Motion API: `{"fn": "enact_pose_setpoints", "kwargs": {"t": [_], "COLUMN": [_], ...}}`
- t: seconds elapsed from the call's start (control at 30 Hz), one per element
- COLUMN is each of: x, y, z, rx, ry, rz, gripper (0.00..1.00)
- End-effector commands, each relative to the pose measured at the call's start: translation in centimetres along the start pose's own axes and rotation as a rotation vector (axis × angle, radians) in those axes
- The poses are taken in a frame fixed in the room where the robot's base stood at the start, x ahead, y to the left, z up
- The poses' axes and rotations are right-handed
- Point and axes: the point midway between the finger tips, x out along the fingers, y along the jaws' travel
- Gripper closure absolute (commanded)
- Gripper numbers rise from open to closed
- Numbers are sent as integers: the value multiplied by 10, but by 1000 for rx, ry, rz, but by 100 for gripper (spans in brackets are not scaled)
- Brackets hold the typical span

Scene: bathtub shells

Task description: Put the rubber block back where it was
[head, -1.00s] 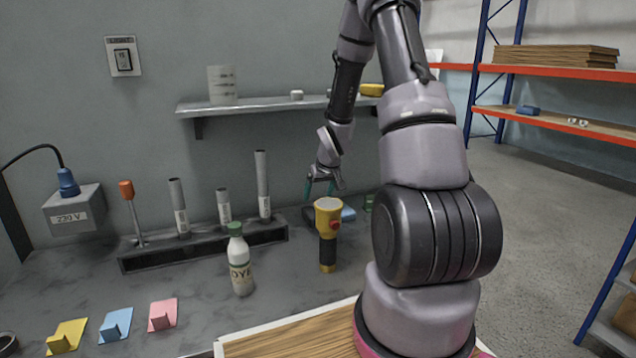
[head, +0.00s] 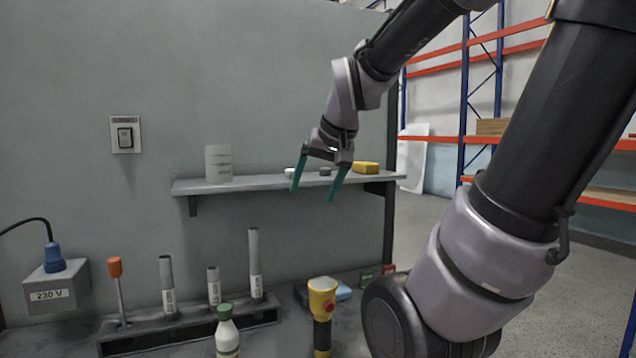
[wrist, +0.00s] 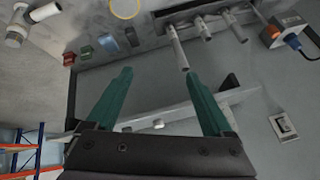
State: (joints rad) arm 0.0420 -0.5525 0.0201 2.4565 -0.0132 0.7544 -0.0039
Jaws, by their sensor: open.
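My gripper (head: 313,194) is open and empty, its teal fingers pointing down in front of the wall shelf (head: 245,184). In the wrist view the gripper (wrist: 158,73) has nothing between its fingers. I cannot tell for sure which item is the rubber block. A dark block (wrist: 131,36) lies on the bench beside a blue block (wrist: 108,44), well away from the fingers; the blue block also shows in the head view (head: 343,291). A yellow block (head: 366,167) and a small dark piece (head: 325,171) are on the shelf behind the gripper.
A white cylinder (head: 218,163) stands on the shelf's left part. On the bench are a rack (head: 190,334) with upright tubes, a green-capped bottle (head: 227,335) and a yellow-headed torch (head: 322,300). Green (head: 367,277) and red (head: 388,269) pieces lie at the bench's back right.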

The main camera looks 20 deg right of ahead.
Motion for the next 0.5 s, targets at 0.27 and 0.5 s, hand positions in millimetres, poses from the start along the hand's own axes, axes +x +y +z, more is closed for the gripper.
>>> {"fn": "enact_pose_setpoints", "kwargs": {"t": [0.27,0.5], "x": [-46,-49], "y": [-8,-8], "z": [42,46], "rx": [54,59], "ry": [-7,-12], "rz": [-78,-84], "gripper": [14,14]}}
